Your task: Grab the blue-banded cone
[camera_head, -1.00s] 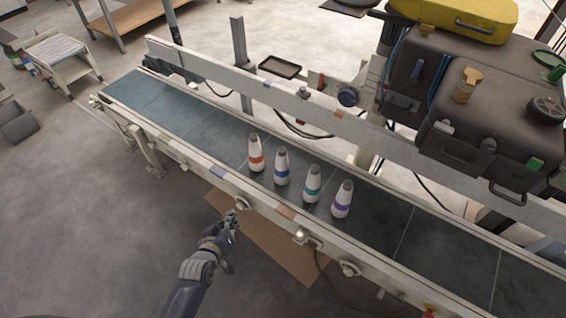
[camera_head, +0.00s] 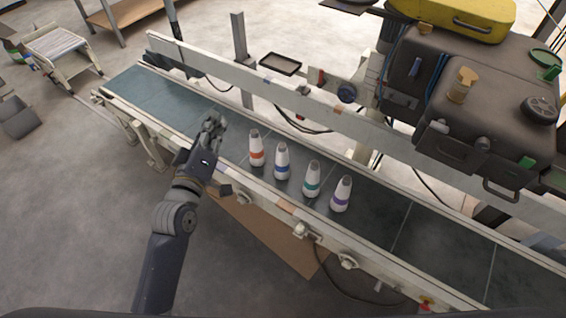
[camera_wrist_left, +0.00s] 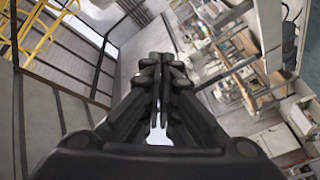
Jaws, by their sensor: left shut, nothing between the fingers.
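The blue-banded cone (camera_head: 282,161) stands upright on the conveyor belt in the head view, second from the left in a row of cones. The orange-banded cone (camera_head: 256,149) is on its left and the teal-banded cone (camera_head: 312,179) on its right. The purple-banded cone (camera_head: 342,194) ends the row. My left gripper (camera_head: 214,127) is over the belt, left of the orange-banded cone and apart from the cones. Its fingers are together and empty, as the left wrist view (camera_wrist_left: 162,88) also shows. No cone shows in the wrist view. My right gripper is out of view.
The conveyor belt (camera_head: 385,222) runs diagonally between a near rail and a raised far rail (camera_head: 330,118). Dark machine cases (camera_head: 480,110) stand beyond it at the right. A small black tray (camera_head: 280,64) is behind the far rail. The belt's left stretch is free.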

